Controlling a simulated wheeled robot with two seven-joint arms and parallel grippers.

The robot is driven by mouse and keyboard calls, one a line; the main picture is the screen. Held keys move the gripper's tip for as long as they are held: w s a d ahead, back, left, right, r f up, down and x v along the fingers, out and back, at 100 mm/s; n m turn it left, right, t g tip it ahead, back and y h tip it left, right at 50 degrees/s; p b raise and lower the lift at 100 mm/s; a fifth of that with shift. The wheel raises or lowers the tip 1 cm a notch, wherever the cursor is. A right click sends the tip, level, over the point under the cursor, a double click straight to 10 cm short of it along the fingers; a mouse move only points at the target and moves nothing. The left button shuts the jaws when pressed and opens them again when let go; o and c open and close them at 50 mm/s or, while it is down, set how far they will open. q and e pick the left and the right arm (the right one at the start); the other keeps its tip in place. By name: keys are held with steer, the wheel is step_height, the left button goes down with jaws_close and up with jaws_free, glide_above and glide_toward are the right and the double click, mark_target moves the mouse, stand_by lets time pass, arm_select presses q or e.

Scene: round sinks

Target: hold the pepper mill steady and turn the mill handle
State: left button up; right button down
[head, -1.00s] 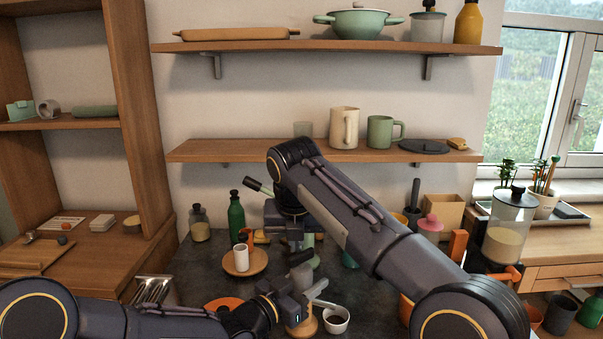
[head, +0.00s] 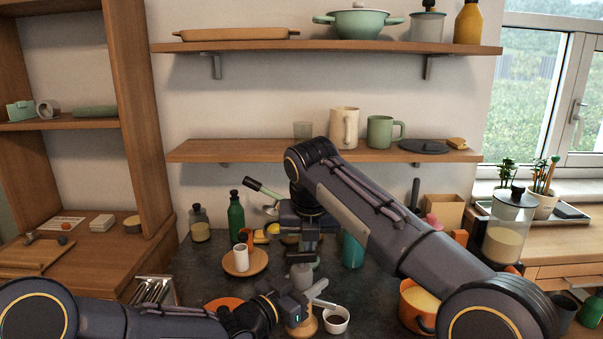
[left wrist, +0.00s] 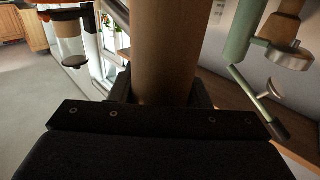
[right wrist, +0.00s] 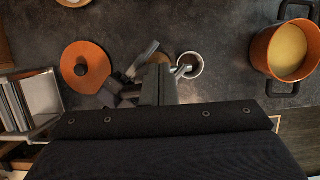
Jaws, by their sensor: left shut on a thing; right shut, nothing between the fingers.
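The pepper mill's wooden body (head: 306,327) is low in the middle of the head view, and fills the middle of the left wrist view (left wrist: 163,50). My left gripper (head: 296,308) is shut around that body. A pale grey bar (head: 319,287), which looks like part of the mill handle, slants at the mill's upper right. My right gripper (head: 303,246) is shut and empty, above and behind the mill. Its closed fingers (right wrist: 158,84) show in the right wrist view, in line with the mill and hiding part of it. I cannot tell whether they touch the handle.
A small white bowl (head: 345,315) with dark contents is close to the mill's right. An orange lid (right wrist: 86,67) lies left of it. An orange pot (right wrist: 265,45) stands to the right. A wooden plate (head: 257,265) holding a white cup and a green bottle (head: 236,217) stand behind.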

steer(key=shift+w+a, duration=0.15)
steer(key=shift+a, duration=0.15)
steer(key=shift+r, duration=2.95)
steer(key=c, duration=2.1)
jaws_free()
steer(key=shift+c, duration=0.2)
steer(key=o, duration=0.6)
steer(key=shift+c, duration=0.2)
